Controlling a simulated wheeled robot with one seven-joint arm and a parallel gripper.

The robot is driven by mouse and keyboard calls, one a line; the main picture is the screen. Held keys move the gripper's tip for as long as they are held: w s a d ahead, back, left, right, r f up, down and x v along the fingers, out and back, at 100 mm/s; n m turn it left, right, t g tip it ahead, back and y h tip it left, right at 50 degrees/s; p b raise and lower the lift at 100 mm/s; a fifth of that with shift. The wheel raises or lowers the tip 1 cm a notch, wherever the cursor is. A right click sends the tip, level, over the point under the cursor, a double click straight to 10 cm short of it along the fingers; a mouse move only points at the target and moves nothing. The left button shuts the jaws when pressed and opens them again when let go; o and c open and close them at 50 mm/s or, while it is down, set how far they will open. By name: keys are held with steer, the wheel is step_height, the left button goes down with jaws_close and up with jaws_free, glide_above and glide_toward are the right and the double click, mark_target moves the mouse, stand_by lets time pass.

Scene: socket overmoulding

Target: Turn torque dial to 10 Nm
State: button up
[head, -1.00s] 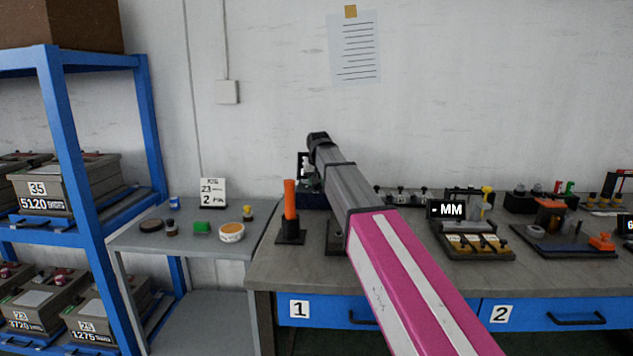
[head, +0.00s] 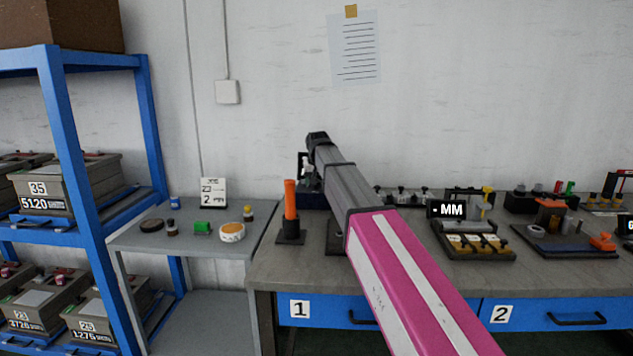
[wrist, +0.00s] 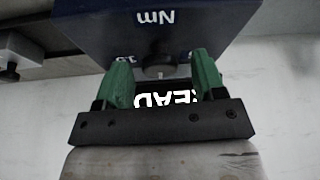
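A dark blue torque box (wrist: 215,20) fills the top of the wrist view, with "Nm" printed on it upside down. Its dark dial (wrist: 158,66) sits below that label, with a "15" mark to its left. My gripper (wrist: 162,72) has green fingers, one on each side of the dial, with a visible gap to it. A lit panel (wrist: 150,99) with upside-down letters, seemingly "READ", shows between the fingers and is partly covered. The dial's pointer cannot be made out. In the head view the box (head: 312,199) is mostly behind my arm.
An orange-handled tool (head: 290,205) stands upright on the bench (head: 385,268), left of my arm. Trays of small parts (head: 475,240) lie to the right. A lower side table (head: 135,240) holds small pots. A blue rack (head: 60,120) is at far left.

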steer(key=v, duration=1)
steer(key=shift+s+r, duration=0.2)
steer(key=shift+r, duration=0.1)
